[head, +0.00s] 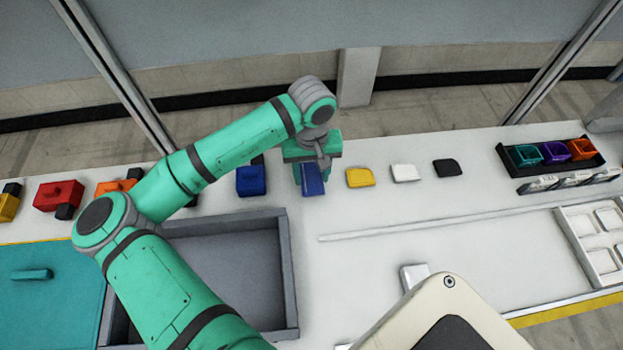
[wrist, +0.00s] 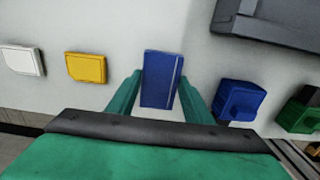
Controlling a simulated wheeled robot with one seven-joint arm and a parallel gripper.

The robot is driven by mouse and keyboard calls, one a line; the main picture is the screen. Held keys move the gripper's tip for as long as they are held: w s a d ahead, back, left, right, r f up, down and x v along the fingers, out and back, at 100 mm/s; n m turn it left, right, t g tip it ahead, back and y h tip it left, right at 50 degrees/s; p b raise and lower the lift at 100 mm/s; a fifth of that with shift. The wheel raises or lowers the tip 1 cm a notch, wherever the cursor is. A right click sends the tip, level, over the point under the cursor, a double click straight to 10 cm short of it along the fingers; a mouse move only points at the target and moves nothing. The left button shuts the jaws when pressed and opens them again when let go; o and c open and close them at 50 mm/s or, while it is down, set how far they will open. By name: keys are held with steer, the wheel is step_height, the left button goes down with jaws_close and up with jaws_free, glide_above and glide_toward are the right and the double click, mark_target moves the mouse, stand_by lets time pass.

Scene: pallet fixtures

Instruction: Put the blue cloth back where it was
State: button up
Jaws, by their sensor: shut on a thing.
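The blue cloth (head: 312,181) is a flat dark-blue rectangle at the back of the white table, left of a yellow, a white and a black piece. In the wrist view the blue cloth (wrist: 160,79) shows a pale line along its right side. My gripper (head: 311,166) is above it, pointing down. In the wrist view my gripper (wrist: 160,92) has one finger on each side of the cloth and is shut on it. I cannot tell whether the cloth touches the table.
Right of the cloth lie a yellow piece (head: 360,178), a white piece (head: 405,173) and a black piece (head: 447,168). A blue block (head: 251,182) stands close on the left. A grey tray (head: 287,270) is in front. A black rack (head: 528,181) holds coloured bins at right.

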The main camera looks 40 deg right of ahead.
mark_target(311, 178)
steer(key=shift+a+f, duration=0.1)
steer(key=shift+f, duration=1.5)
steer(key=shift+f, duration=0.15)
steer(key=o, duration=1)
step_height(311, 178, up, 12)
steer(key=shift+r, duration=0.15)
